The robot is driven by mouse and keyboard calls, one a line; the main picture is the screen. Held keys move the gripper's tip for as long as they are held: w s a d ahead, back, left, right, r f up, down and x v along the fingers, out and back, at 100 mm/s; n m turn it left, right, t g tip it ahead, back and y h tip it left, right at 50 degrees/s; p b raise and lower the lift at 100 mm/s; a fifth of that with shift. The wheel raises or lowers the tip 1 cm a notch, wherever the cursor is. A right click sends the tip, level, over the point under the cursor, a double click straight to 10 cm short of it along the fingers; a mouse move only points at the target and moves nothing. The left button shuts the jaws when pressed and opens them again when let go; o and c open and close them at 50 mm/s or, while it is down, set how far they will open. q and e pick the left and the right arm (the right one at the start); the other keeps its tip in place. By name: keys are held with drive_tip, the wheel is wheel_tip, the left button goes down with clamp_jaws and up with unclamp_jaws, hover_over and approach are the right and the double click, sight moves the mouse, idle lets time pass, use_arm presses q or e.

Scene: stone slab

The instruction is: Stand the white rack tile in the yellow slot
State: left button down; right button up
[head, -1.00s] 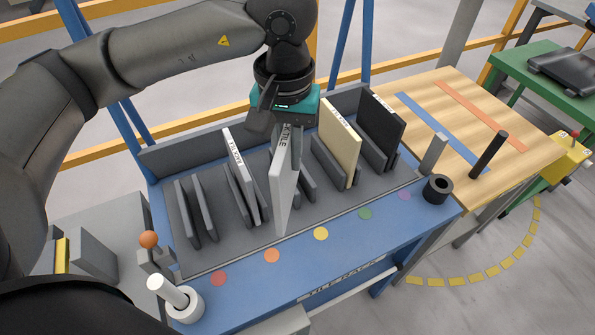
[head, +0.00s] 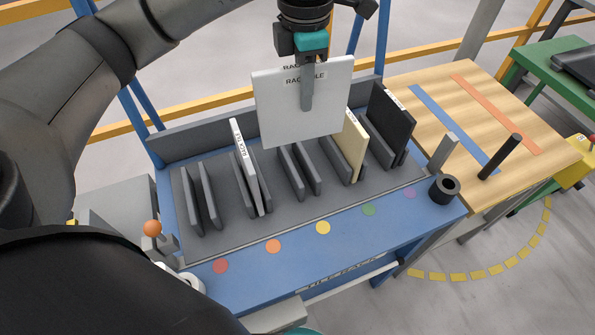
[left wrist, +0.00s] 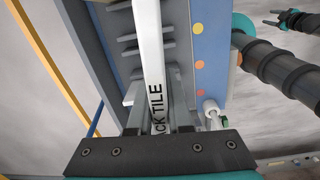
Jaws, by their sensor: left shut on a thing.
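My left gripper (head: 307,98) is shut on the white rack tile (head: 275,115), a flat square plate with "RACK TILE" lettering near its top edge. It holds the tile upright above the rack (head: 225,235), broad face toward the head camera. In the left wrist view the tile (left wrist: 148,45) runs edge-on from the left gripper (left wrist: 158,128). The yellow dot (head: 323,227) marks the middle slot (head: 298,172), which is empty between two grey dividers.
Another white tile (head: 245,165) stands in the orange slot, a cream tile (head: 354,145) in the green and a black tile (head: 392,120) in the purple. The red slot (head: 200,200) is empty. A black ring (head: 444,188) and black post (head: 500,157) stand at the right.

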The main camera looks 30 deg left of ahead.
sight(298, 130)
use_arm(q)
drive_tip(key=w+a+r+n+p, duration=0.1)
drive_tip(key=w+n, duration=0.1)
drive_tip(key=n, duration=0.7)
drive_tip(key=w+a+r+n, duration=0.1)
drive_tip(key=w+a+n, duration=0.1)
drive_tip(key=n, duration=0.8)
wheel_tip(298, 130, down, 20)
drive_tip(key=b, duration=0.1)
drive_tip(key=shift+s+r, duration=0.2)
use_arm(e)
drive_tip(key=shift+w+f, duration=0.15)
drive_tip(key=shift+w, duration=0.1)
use_arm(q)
drive_tip(key=shift+d, duration=0.1)
drive_tip(key=shift+f+b, duration=0.2)
drive_tip(key=shift+b, duration=0.15)
drive_tip(key=c, duration=0.8)
unclamp_jaws()
drive_tip(key=shift+s, duration=0.1)
drive_tip(key=shift+c, duration=0.2)
use_arm(e)
drive_tip(key=shift+f, duration=0.1)
